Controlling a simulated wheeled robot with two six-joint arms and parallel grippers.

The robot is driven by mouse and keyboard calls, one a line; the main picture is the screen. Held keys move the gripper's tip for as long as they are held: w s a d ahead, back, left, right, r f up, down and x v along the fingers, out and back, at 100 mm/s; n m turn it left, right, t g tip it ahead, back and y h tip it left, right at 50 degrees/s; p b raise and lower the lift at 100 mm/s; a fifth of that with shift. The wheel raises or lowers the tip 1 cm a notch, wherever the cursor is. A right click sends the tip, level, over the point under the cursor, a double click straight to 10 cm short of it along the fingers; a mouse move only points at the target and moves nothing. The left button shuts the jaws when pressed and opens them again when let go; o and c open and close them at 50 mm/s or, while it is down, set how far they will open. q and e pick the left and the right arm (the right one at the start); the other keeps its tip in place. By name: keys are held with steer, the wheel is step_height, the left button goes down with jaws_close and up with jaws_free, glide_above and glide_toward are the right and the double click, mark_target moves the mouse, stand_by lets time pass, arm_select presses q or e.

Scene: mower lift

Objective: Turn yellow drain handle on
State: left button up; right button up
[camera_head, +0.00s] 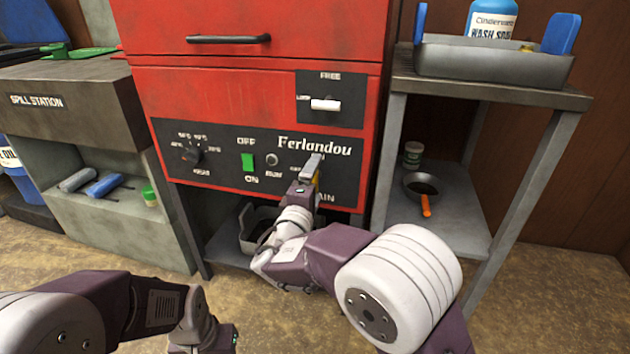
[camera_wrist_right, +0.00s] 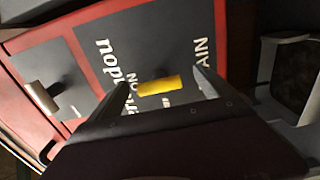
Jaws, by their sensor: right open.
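The yellow drain handle (camera_wrist_right: 160,86) shows in the right wrist view on the dark control panel, near the white letters "ON" and "AIN". In the head view only a sliver of its yellow (camera_head: 317,179) shows; my right gripper hides most of it. My right gripper (camera_head: 311,168) is in front of the panel's lower right. In the right wrist view its two fingers (camera_wrist_right: 163,90) are open, one on each side of the handle, with a gap to it on both sides. My left gripper (camera_head: 208,336) is low at the bottom edge, partly cut off; its fingers cannot be made out.
The red machine (camera_head: 250,85) carries a white lever (camera_head: 325,104), a green switch (camera_head: 248,162) and a black knob (camera_head: 192,154). A dark tray (camera_head: 250,240) stands under it. A grey shelf (camera_head: 490,90) is at right, the spill station (camera_head: 70,112) at left.

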steer(key=p+v, duration=0.3)
steer(key=v, duration=0.5)
steer(key=shift+s, duration=0.2)
steer(key=shift+r, duration=0.1)
